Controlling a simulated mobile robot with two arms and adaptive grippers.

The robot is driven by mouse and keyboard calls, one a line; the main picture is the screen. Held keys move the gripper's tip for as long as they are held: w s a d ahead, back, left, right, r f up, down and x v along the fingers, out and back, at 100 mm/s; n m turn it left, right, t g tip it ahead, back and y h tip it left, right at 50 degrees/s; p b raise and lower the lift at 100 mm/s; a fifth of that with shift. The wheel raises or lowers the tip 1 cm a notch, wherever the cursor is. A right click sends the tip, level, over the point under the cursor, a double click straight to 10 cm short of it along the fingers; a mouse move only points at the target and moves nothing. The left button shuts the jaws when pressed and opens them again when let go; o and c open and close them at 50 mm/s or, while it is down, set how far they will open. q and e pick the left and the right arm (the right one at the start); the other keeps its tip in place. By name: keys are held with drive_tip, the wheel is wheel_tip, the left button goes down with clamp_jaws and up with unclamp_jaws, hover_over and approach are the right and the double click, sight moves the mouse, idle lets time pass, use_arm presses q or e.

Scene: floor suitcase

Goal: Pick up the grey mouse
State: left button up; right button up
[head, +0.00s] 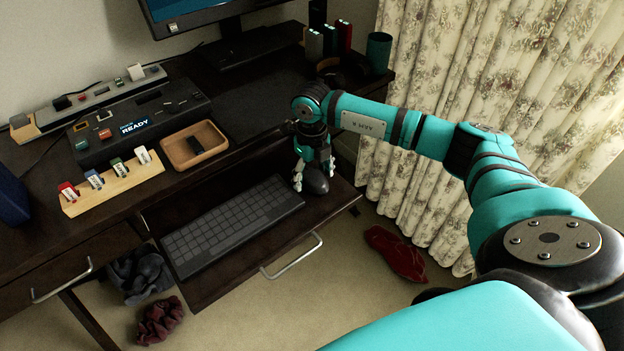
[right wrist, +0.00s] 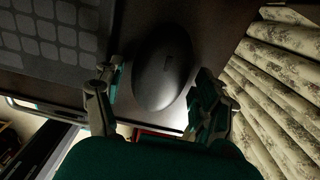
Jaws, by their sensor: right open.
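The grey mouse (head: 317,181) rests on the pulled-out keyboard tray (head: 225,281), to the right of the dark keyboard (head: 232,225). My right gripper (head: 312,183) points down over the mouse and partly hides it in the head view. In the right wrist view the mouse (right wrist: 163,68) lies ahead of and between the two fingers of my right gripper (right wrist: 160,105). The fingers are spread apart, one on each side of the mouse's near end. I cannot tell whether they touch it. My left gripper is not in view.
A wooden tray (head: 178,160), a control box (head: 140,122) and a block with USB sticks (head: 110,190) stand on the desk. A monitor (head: 205,10) is behind. The desktop overhangs the tray's back. A floral curtain (head: 500,80) hangs at right; clothes lie on the floor.

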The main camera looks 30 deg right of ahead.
drive_tip(key=c, duration=1)
